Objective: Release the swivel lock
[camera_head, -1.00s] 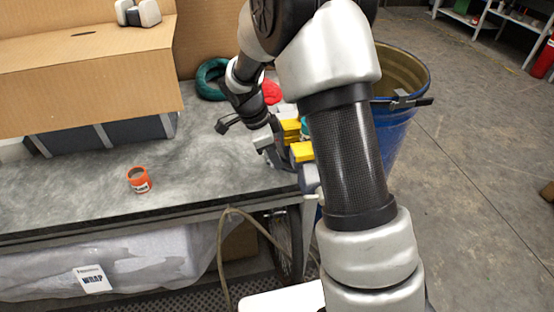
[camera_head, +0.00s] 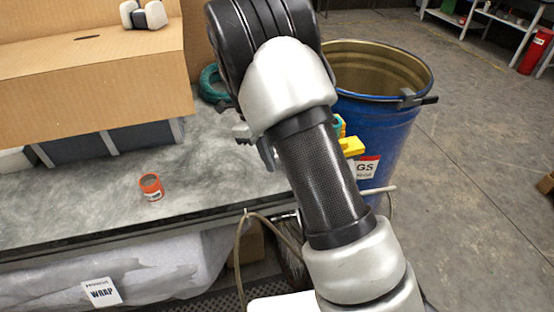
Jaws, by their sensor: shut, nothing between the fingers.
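Yellow blocks (camera_head: 351,147) show just right of my arm, at the table's right end in front of the blue barrel. They look like part of a device mounted there, with a thin pale rod (camera_head: 378,191) sticking out to the right below them. Most of the device is hidden behind my arm, and I cannot make out the swivel lock. A small dark piece and a grey piece show at the left edge of my arm; I cannot tell what they belong to. My gripper is hidden behind my forearm and elbow.
An orange-red can (camera_head: 151,187) stands on the grey table (camera_head: 100,205). A cardboard box (camera_head: 90,85) is at the back left, and a coiled green hose (camera_head: 210,84) lies behind. The blue barrel (camera_head: 392,130) stands at the right.

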